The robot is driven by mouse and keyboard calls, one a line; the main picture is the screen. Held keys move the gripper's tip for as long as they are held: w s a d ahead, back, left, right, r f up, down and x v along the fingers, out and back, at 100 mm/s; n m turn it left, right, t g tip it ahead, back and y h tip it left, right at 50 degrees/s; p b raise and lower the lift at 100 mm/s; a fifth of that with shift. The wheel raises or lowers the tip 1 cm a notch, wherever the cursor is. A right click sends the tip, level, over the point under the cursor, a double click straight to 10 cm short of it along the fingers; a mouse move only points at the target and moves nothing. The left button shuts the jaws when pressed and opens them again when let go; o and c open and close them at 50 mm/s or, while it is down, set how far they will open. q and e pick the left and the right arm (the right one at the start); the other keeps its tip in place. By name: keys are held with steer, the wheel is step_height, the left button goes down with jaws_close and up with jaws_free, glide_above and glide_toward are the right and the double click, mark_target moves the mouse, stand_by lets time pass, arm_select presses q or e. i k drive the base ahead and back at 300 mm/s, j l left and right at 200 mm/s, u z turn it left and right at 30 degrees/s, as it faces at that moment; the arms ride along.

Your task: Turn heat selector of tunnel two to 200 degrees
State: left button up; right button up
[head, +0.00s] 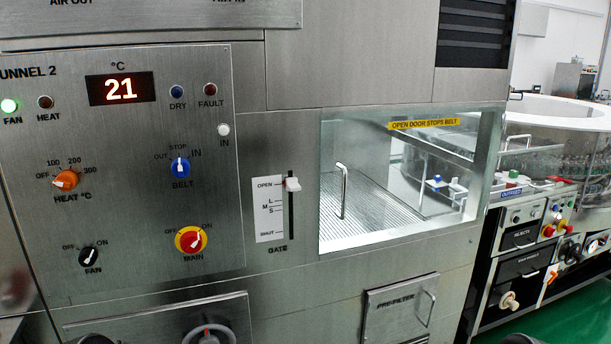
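The tunnel two panel (130,270) fills the left of the head view. Its orange heat selector (65,180) has marks OFF, 100, 200 and 300 around it. The knob's pale pointer appears turned left towards OFF. The red display (121,89) above reads 21 °C. Neither of my grippers is in view, and nothing touches the selector.
Nearby are the black fan knob (89,257), blue belt knob (180,168) and red-and-yellow main switch (191,241). A gate lever (292,184) sits high in its slot near OPEN. A glass door (372,200) with a handle is to the right.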

mark_target(67, 181)
steer(key=j+u, duration=0.1)
steer(key=u, duration=0.65)
steer(key=j+u, duration=0.15)
steer(key=u, duration=0.25)
